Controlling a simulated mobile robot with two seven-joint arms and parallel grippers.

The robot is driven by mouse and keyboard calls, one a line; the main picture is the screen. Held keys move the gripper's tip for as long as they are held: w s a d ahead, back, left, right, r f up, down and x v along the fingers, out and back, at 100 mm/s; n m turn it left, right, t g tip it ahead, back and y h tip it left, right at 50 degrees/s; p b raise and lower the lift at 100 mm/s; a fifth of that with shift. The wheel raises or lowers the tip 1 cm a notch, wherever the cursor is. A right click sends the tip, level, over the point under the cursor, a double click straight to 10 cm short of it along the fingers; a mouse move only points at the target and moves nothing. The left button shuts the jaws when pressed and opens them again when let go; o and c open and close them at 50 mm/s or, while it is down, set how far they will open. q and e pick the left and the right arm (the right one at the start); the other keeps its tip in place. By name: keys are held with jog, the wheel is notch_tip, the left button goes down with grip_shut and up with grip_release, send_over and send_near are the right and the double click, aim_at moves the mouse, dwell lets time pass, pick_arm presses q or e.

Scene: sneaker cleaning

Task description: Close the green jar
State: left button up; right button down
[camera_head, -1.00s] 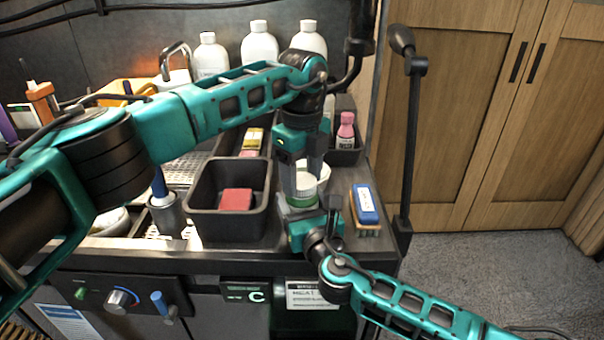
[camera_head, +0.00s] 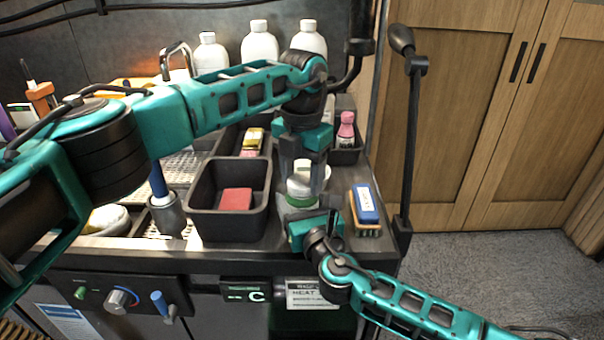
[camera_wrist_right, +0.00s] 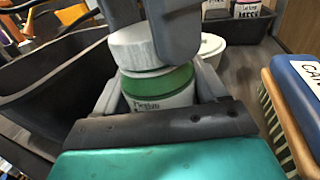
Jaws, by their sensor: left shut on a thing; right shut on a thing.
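The green jar (camera_head: 301,201) is a small white jar with a green band, upright on the counter near its front edge. It also shows in the right wrist view (camera_wrist_right: 160,97), between the fingers of my right gripper (camera_wrist_right: 158,90), which is shut on its body. A white lid (camera_wrist_right: 136,48) sits above the green band, looking slightly tilted and off-centre to the left. My left gripper (camera_head: 302,180) points down from above, its dark fingers shut on the lid. The fingers partly hide the lid, so I cannot tell how well it is seated.
A black bin (camera_head: 228,228) with a red sponge (camera_head: 236,199) stands left of the jar. A blue-topped brush (camera_head: 365,203) lies to the right. A white container (camera_wrist_right: 211,48) stands just behind the jar. A pink bottle (camera_head: 346,132) and white bottles (camera_head: 259,43) are farther back.

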pick_arm(q)
jog(key=m, duration=0.8)
jog(key=shift+m, duration=0.4)
jog(key=o, duration=1.3)
jog(key=shift+c, duration=0.2)
jog(key=shift+r, duration=0.1)
notch_tip(320, 180, up, 12)
pick_arm(e)
grip_release()
jog(key=shift+s, duration=0.1)
pick_arm(q)
jog(key=shift+r+p, duration=0.3)
jog(key=shift+p, duration=0.1)
pick_arm(e)
jog(key=v, duration=1.2)
jog(key=shift+s, duration=0.35)
jog(key=shift+d, duration=0.15)
